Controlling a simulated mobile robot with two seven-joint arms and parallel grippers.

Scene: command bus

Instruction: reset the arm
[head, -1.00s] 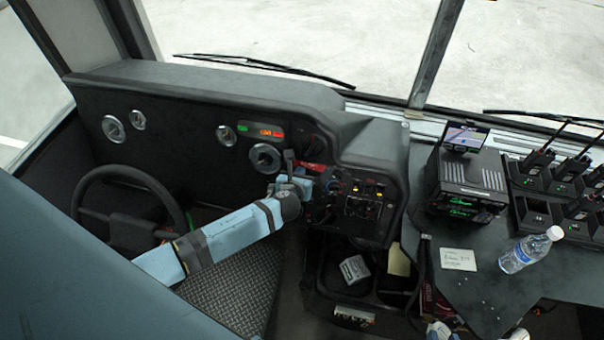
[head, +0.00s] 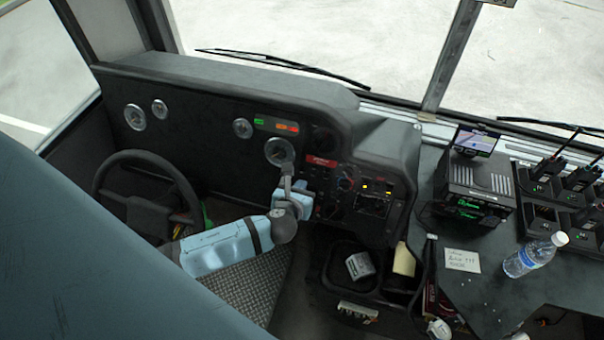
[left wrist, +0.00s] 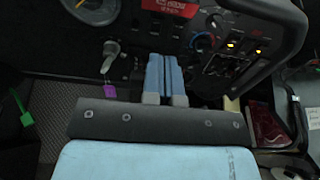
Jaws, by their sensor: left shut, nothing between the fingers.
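My left arm (head: 225,248), light blue with dark joints, reaches in from the lower left of the head view. My left gripper (head: 303,197) is in front of the driver's control panel (head: 370,192). In the left wrist view, the two blue fingers of my left gripper (left wrist: 165,75) are together with nothing between them. They point at the panel's lower part; I cannot tell how wide the gap to it is. My right gripper is not in view.
The steering wheel (head: 150,160) is left of my arm. A purple tag (left wrist: 108,92) hangs near a key switch, and a green tag (left wrist: 25,118) shows at left. At right stand a radio unit (head: 475,185), handheld radios (head: 545,165) and a water bottle (head: 535,257).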

